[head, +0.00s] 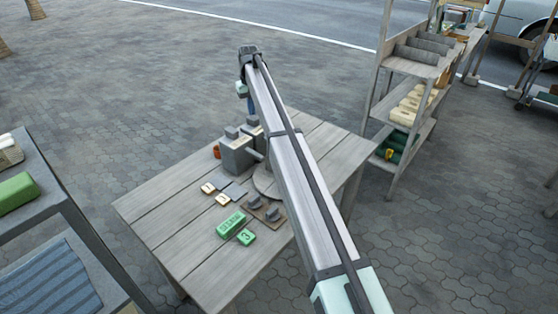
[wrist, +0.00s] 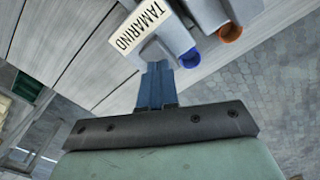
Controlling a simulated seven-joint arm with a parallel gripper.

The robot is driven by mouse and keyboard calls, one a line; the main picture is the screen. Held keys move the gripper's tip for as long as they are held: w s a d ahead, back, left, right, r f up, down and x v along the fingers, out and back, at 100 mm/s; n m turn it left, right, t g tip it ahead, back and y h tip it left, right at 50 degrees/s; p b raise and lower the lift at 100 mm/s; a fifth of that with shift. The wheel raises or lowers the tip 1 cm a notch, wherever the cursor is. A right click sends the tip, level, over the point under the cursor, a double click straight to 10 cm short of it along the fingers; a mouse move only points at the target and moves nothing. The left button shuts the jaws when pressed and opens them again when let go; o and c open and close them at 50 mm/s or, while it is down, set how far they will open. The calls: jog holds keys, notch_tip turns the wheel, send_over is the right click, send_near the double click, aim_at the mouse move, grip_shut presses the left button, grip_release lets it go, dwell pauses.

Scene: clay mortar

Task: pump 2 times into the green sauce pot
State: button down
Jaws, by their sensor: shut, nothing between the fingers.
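My gripper (head: 250,106) is above the far part of the plank table, over the grey pump dispensers (head: 237,154). Its blue fingers (wrist: 156,72) are shut and empty. In the wrist view the fingertips are close to a grey pump top (wrist: 157,51) beside a cream label reading TAMARIND (wrist: 140,24); I cannot tell whether they touch it. Grey spouts there have a blue end (wrist: 190,58) and an orange end (wrist: 230,32). An orange-red end (head: 217,151) also shows in the head view. I cannot make out a green sauce pot; my arm hides part of the table.
A round board (head: 267,184) is partly behind my arm. A lettered green block (head: 231,223), a green block marked 3 (head: 245,237) and cream tiles (head: 208,188) lie nearer on the table (head: 160,215). Shelves (head: 408,90) stand right; a grey stand (head: 60,215) is left.

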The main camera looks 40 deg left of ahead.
jog(key=shift+f, duration=0.25)
jog(key=shift+f, duration=0.35)
jog(key=shift+f, duration=0.95)
dwell(0.5)
jog(key=shift+r, duration=1.6)
jog(key=shift+r, duration=0.1)
